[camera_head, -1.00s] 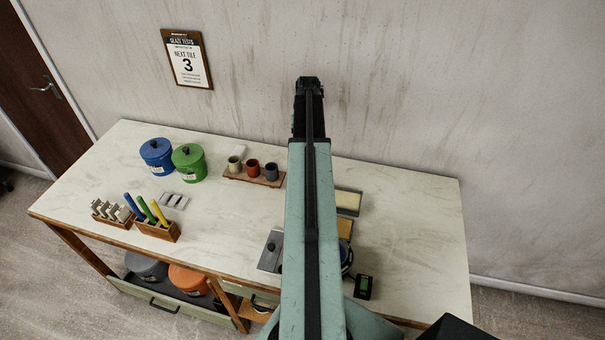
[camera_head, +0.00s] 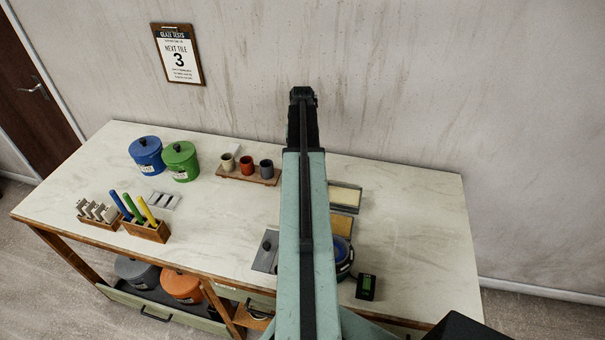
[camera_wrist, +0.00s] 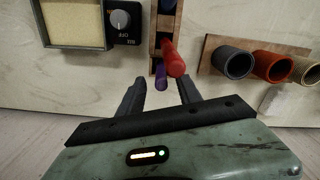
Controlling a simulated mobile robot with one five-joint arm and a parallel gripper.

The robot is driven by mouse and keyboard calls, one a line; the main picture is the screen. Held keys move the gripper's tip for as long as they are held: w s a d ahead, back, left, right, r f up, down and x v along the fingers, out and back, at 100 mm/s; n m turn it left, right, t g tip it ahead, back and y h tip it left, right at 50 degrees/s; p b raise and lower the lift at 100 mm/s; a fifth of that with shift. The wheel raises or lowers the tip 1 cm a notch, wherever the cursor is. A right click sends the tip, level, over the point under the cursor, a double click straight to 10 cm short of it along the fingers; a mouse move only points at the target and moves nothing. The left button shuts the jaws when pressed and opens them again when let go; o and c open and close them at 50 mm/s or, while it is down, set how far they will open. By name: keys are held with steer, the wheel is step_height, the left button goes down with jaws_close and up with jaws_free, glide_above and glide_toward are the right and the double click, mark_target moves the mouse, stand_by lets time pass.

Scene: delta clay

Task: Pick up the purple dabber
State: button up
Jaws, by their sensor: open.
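In the wrist view, the purple dabber (camera_wrist: 161,80) sticks out of a narrow wooden holder (camera_wrist: 154,45), beside a thicker-looking red dabber (camera_wrist: 174,62). My gripper (camera_wrist: 160,86) is open, one finger to each side of the purple dabber's end in the picture. Nothing is visibly gripped; I cannot tell how far apart in depth they are. In the head view, my gripper (camera_head: 303,93) shows at the far end of my raised arm, against the wall. The purple dabber is not visible there, likely hidden by my arm.
Three cups (camera_wrist: 271,66) stand on a wooden board right of the holder in the wrist view. A dial box (camera_wrist: 122,20) and a framed pale panel (camera_wrist: 72,22) are left. The head view shows blue and green canisters (camera_head: 180,160) and another dabber holder (camera_head: 146,231).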

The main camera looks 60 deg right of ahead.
step_height(320, 180, down, 4)
steer(key=shift+w+r+b, duration=0.1)
steer(key=shift+r+b, duration=0.05)
steer(key=shift+b, duration=1.05)
steer(key=shift+r, duration=0.2)
jaws_close()
steer(key=shift+r+p, duration=0.15)
steer(key=shift+p, duration=0.15)
